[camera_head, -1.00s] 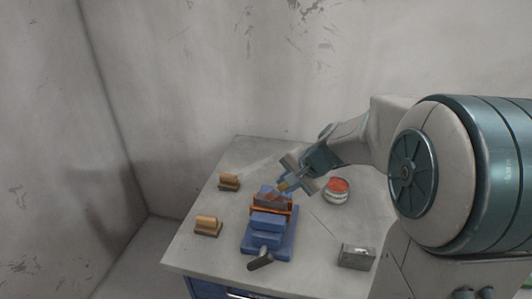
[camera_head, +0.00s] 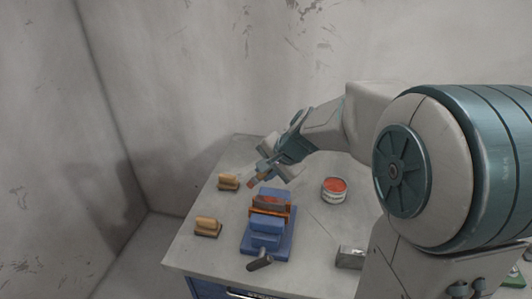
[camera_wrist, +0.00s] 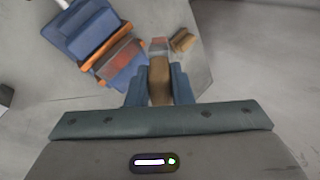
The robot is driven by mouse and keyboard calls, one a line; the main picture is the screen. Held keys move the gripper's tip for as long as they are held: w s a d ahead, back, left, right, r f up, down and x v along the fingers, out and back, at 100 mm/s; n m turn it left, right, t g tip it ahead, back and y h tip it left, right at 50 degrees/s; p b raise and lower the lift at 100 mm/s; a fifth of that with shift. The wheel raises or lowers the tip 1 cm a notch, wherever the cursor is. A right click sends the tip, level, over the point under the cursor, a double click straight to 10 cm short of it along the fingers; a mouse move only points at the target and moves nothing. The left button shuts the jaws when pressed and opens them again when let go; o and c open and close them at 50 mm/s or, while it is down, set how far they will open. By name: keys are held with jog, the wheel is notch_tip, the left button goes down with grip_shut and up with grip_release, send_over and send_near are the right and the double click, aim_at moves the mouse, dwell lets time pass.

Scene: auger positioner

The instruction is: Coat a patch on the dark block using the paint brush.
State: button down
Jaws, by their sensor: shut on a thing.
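The dark block (camera_head: 270,204) is clamped between the orange jaws of a blue vise (camera_head: 282,240) on the table. A reddish-orange patch shows on its top, also in the wrist view on the block (camera_wrist: 122,59). My gripper (camera_head: 263,174) is shut on the wooden handle of the paint brush (camera_head: 252,183). In the wrist view the brush handle (camera_wrist: 159,80) lies between the fingers, with its reddish tip pointing away from the gripper. The brush is beyond the block's far left side in the head view, apparently off it. An open can of red paint (camera_head: 334,190) stands right of the vise.
Two wooden-handled brushes or blocks, one at the back (camera_head: 228,182) and one nearer (camera_head: 208,227), lie left of the vise. A grey block (camera_head: 350,257) sits at the front right, partly behind my arm. The vise handle (camera_head: 260,261) sticks out in front. Walls stand behind and left.

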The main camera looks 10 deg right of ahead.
jog(key=shift+r+p, duration=1.1)
jog(key=shift+r, duration=0.8)
jog(key=shift+f, duration=0.1)
jog(key=shift+s+a+f+b, duration=0.1)
jog(key=shift+f+b, duration=0.4)
jog(key=shift+b, duration=0.15)
jog(key=shift+s, duration=0.1)
